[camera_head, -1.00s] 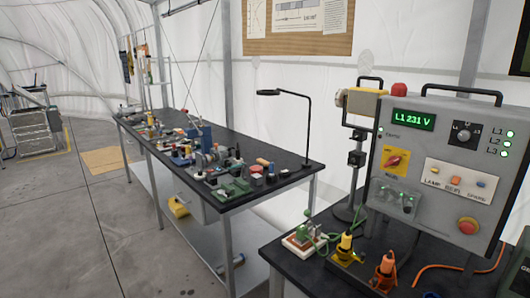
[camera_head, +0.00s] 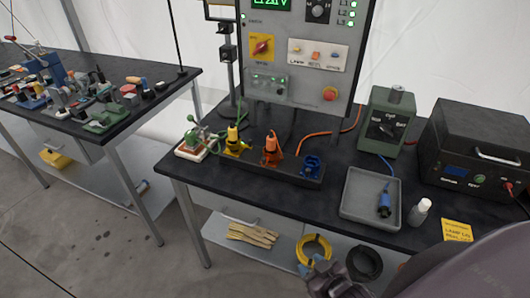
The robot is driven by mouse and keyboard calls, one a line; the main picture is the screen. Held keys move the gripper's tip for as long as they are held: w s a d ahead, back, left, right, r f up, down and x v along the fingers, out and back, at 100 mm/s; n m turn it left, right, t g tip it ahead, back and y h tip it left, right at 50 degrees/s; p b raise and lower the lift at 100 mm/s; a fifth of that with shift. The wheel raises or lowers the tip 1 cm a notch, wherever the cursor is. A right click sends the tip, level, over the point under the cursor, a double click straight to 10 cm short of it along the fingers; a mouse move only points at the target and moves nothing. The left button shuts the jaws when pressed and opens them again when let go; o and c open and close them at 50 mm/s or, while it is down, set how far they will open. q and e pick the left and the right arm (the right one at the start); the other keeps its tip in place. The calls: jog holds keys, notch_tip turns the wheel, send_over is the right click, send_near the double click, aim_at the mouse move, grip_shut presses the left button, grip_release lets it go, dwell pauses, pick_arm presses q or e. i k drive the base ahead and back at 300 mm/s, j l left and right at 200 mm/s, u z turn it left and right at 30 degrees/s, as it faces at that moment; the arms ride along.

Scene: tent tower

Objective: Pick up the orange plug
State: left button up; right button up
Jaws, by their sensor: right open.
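The orange plug (camera_head: 271,147) stands upright in an orange socket on a dark strip (camera_head: 295,172) on the black bench (camera_head: 225,183). A yellow plug (camera_head: 233,137) stands to its left in a yellow socket, and an empty-looking blue socket (camera_head: 311,166) is to its right. An orange cable runs behind the orange plug. My right gripper (camera_head: 330,272) shows partly at the bottom edge, below and in front of the bench, well apart from the plug. It is open; its fingers are small and dark here. My left gripper does not show.
A grey tray (camera_head: 352,209) holds a blue plug (camera_head: 384,205). A white bottle (camera_head: 420,212), green box (camera_head: 392,121) and black case (camera_head: 470,150) stand right. The control panel (camera_head: 300,50) rises behind. Coiled cables (camera_head: 314,249) lie on the lower shelf.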

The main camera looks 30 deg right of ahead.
aim_at(271, 140)
jog(key=j+z, duration=0.1)
jog(key=z, duration=0.6)
jog(key=i+j+z, duration=0.15)
jog(key=j+z, duration=0.85)
jog(key=j, duration=0.65)
jog(key=i, duration=0.05)
